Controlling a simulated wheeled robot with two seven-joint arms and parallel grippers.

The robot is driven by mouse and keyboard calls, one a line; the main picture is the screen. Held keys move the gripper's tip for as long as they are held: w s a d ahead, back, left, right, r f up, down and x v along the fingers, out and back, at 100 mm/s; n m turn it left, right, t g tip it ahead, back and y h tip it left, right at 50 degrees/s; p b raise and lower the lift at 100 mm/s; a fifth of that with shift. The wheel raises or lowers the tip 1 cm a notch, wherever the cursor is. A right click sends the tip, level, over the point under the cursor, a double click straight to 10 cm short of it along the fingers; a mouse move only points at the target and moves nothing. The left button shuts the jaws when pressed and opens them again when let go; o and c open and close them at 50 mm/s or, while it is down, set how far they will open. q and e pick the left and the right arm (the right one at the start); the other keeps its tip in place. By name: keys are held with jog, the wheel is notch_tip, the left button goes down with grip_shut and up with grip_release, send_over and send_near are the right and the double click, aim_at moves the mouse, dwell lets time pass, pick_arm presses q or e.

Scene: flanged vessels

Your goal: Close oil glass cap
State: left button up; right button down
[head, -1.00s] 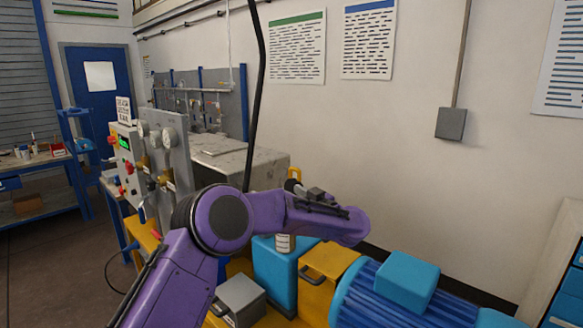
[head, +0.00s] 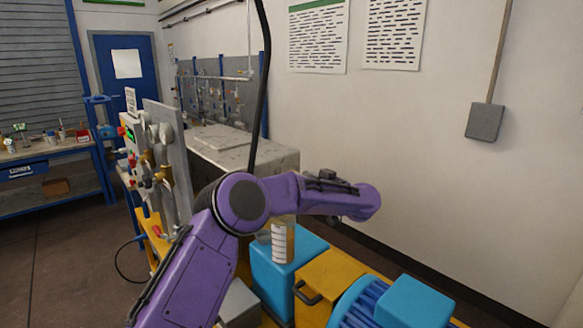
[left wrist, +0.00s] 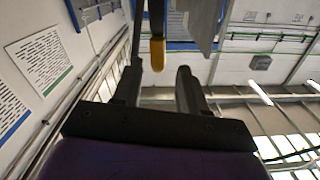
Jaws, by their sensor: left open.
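The oil glass (head: 283,242) is a clear cylinder with a white marked label and yellowish content. It stands upright on a blue block (head: 272,285) in the head view, partly behind my left forearm. A pale, see-through round shape (head: 263,236) is at its left side; I cannot tell if it is the cap. My left arm reaches across above the glass, its wrist to the right. In the left wrist view my left gripper (left wrist: 158,80) is open, its dark fingers apart. A yellow-tipped dark bar (left wrist: 157,54) appears between them, apparently beyond; contact is unclear.
A yellow box with a dark handle (head: 325,285) and a blue finned motor (head: 410,302) stand right of the blue block. A gauge panel (head: 168,165) stands left of my arm. A black cable (head: 262,90) hangs behind the arm.

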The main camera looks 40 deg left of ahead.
pick_arm(q)
jog(key=a, duration=0.2)
jog(key=a+p, duration=0.1)
jog(key=a, duration=0.2)
jog(key=shift+w+a+p, duration=0.3)
jog(key=shift+w+p, duration=0.05)
jog(key=shift+w+a+f, duration=0.1)
jog(key=shift+w+a, duration=0.05)
jog(key=shift+a, duration=0.3)
grip_shut()
